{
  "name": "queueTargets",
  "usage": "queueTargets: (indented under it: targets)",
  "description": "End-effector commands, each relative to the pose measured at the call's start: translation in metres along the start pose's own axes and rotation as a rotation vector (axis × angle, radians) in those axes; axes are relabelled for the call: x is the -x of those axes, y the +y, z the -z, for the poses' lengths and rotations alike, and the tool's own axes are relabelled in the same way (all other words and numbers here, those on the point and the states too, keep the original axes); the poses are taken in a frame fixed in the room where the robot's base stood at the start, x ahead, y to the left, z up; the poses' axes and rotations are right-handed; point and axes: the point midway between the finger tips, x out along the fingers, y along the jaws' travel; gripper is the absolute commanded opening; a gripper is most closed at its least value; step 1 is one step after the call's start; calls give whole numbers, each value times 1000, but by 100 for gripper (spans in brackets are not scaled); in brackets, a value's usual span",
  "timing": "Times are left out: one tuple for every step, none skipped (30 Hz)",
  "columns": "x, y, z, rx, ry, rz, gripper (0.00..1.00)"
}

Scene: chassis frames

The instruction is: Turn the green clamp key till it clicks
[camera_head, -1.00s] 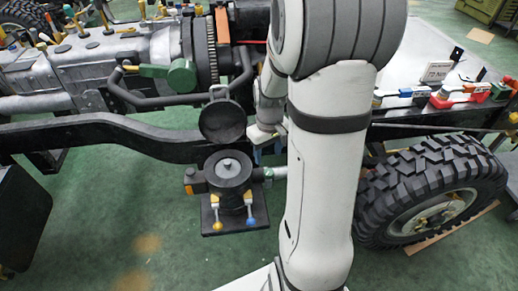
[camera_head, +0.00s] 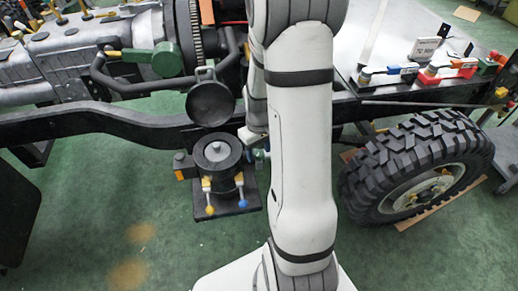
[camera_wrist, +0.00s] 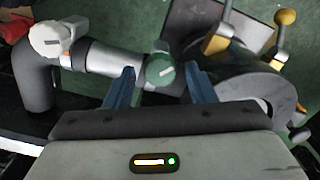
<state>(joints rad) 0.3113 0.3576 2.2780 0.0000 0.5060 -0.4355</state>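The green clamp key (camera_wrist: 160,70) shows in the wrist view as a small round green knob with a pale line across it. It sits on the pipe joint beside the dark round housing (camera_wrist: 245,92). My gripper (camera_wrist: 160,86) is open, its two blue fingers on either side of the knob with gaps visible. I cannot tell whether the fingertips reach down to its height. In the head view the housing (camera_head: 216,157) stands with its round lid (camera_head: 210,104) open; my arm hides most of my gripper there.
A white cap (camera_wrist: 48,40) tops the pipe at left. A dark chassis rail (camera_head: 110,122) runs behind the housing.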

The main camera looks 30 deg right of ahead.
Motion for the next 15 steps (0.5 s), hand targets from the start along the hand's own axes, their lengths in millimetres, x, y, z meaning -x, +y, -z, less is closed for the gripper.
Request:
queueTargets:
  targets:
    - [0, 0, 0, 0, 0, 0, 45]
    - [0, 0, 0, 0, 0, 0, 43]
    - [0, 0, 0, 0, 0, 0, 40]
    - [0, 0, 0, 0, 0, 0, 37]
    - [0, 0, 0, 0, 0, 0, 35]
    - [0, 0, 0, 1, 0, 0, 32]
    - [0, 0, 0, 1, 0, 0, 29]
    - [0, 0, 0, 1, 0, 0, 27]
    - [0, 0, 0, 1, 0, 0, 23]
    - [0, 0, 0, 1, 0, 0, 21]
    - [0, 0, 0, 1, 0, 0, 18]
    - [0, 0, 0, 1, 0, 0, 15]
    - [0, 0, 0, 1, 0, 0, 13]
    - [0, 0, 0, 1, 0, 0, 10]
    - [0, 0, 0, 1, 0, 0, 7]
